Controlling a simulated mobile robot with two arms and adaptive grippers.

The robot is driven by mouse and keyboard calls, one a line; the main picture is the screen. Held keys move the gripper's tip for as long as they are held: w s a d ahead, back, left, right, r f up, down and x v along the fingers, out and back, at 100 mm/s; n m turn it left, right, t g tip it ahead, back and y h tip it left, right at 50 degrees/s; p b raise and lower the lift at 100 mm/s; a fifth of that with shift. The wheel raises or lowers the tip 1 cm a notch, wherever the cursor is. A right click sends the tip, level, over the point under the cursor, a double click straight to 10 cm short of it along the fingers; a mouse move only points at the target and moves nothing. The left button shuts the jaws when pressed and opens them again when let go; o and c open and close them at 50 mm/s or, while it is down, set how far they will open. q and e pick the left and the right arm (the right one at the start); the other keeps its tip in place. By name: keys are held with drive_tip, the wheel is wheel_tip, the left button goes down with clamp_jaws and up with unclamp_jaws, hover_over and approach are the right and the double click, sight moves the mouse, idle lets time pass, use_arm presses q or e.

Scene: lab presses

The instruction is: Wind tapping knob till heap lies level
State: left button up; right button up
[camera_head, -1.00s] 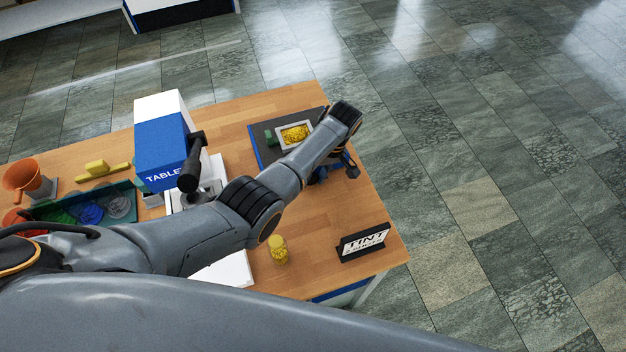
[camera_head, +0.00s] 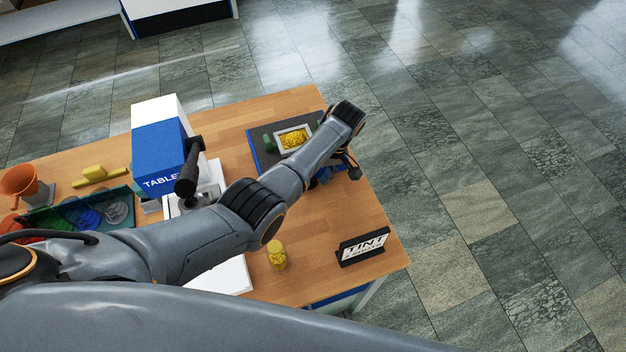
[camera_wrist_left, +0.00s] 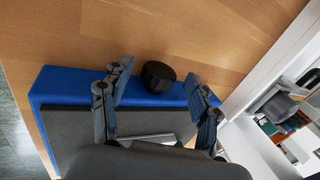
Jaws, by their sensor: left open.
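The tapping device is a dark grey slab with a blue side (camera_head: 254,150) at the table's far right corner. A pale tray on it holds a yellow heap (camera_head: 294,138); in the head view I cannot tell whether the heap is level. In the left wrist view a round black knob (camera_wrist_left: 158,76) sits at the device's blue face (camera_wrist_left: 75,84). My left gripper (camera_wrist_left: 158,70) is open, its fingers on either side of the knob in the picture, with a gap to each. In the head view my left gripper (camera_head: 337,168) is partly hidden by its own arm. My right gripper is out of view.
A blue and white tablet press (camera_head: 160,150) stands left of my arm. A yellow jar (camera_head: 277,255) and a TINT sign (camera_head: 363,246) stand near the table's front right. An orange funnel (camera_head: 20,181) and a green tray (camera_head: 125,222) are at left.

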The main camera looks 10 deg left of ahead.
use_arm(q)
drive_tip(key=v, duration=1.1)
drive_tip(key=shift+f, duration=0.1)
